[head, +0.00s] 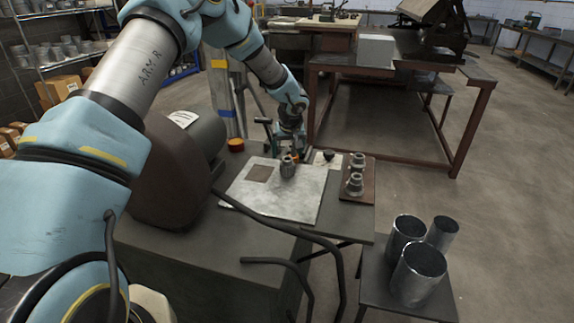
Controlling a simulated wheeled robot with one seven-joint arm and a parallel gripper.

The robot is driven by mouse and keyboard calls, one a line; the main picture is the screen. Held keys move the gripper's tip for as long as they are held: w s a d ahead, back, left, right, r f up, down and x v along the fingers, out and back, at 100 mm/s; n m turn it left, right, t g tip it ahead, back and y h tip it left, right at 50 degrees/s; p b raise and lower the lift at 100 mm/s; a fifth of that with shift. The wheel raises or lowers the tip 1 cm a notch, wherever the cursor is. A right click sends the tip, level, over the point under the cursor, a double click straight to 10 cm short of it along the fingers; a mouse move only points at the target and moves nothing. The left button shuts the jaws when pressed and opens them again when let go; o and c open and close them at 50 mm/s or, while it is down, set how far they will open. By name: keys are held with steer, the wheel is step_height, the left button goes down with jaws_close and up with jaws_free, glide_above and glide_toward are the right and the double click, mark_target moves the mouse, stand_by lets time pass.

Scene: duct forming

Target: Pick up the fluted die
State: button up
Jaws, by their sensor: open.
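Several small grey metal dies stand on the bench. One ribbed die (288,167) stands upright on a pale metal sheet (303,205). Two stepped dies, a far one (358,160) and a near one (354,184), are on a brown board (367,197) at the right. The ribbed one looks most like the fluted die, but the flutes are too small to be sure. My gripper (291,149) is open, pointing down just behind and above the ribbed die. Its fingers are small and dark, and I cannot tell whether they touch the die.
A dark square patch (259,173) marks the sheet. An orange roll (236,145) and a hammer-like tool (266,131) are behind it. A large brown rounded form (172,172) stands at left. Shiny duct tubes (418,274) stand on a low stand at right. The sheet's front is clear.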

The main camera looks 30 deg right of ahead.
mark_target(287, 158)
steer(key=shift+p+x, duration=1)
steer(key=shift+x, duration=1.1)
steer(key=shift+s, duration=0.15)
jaws_close()
